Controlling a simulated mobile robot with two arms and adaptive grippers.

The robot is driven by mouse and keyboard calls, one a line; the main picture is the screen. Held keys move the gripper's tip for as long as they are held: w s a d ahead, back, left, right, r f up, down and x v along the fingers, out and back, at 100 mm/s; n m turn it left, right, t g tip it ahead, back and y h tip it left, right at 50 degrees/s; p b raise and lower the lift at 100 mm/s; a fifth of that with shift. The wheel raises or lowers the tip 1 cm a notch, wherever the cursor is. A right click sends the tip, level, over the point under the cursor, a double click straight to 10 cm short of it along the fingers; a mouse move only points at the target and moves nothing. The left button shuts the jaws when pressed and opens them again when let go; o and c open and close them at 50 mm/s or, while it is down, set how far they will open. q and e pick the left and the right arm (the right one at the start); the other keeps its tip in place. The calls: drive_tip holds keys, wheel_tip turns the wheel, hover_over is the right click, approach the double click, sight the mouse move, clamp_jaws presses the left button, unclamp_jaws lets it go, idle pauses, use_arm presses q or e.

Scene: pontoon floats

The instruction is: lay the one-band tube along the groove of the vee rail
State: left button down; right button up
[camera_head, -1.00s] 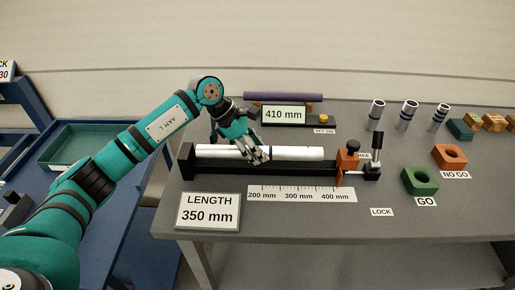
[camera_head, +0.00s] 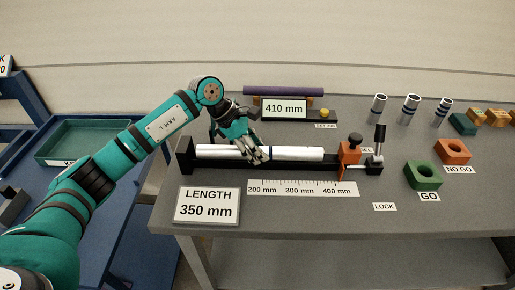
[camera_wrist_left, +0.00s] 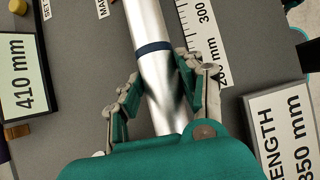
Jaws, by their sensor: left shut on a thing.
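The silver-white one-band tube (camera_head: 295,154) lies lengthwise over the long black vee rail (camera_head: 270,164), between the rail's black end block and the orange slide. I cannot tell whether it rests in the groove or hangs just above it. My left gripper (camera_head: 258,154) is shut on the tube left of its middle. In the left wrist view the tube (camera_wrist_left: 150,25) runs between my fingers (camera_wrist_left: 160,95), with one dark blue band (camera_wrist_left: 153,49) just beyond the fingertips. The rail is hardly visible there. My right gripper is not in view.
The orange slide (camera_head: 349,157) and a black lever (camera_head: 378,140) stand at the rail's right end. Behind lies a purple tube (camera_head: 283,91) above a 410 mm sign (camera_head: 285,108). Several upright tubes and the green GO block (camera_head: 423,176) stand right. A LENGTH sign (camera_head: 207,205) is in front.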

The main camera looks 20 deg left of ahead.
use_arm(q)
drive_tip(key=c, duration=0.8)
unclamp_jaws()
drive_tip(key=shift+o, duration=0.3)
drive_tip(key=shift+f, duration=0.15)
drive_tip(key=shift+a, duration=0.1)
drive_tip(key=v, duration=1.2)
drive_tip(key=shift+s, duration=0.1)
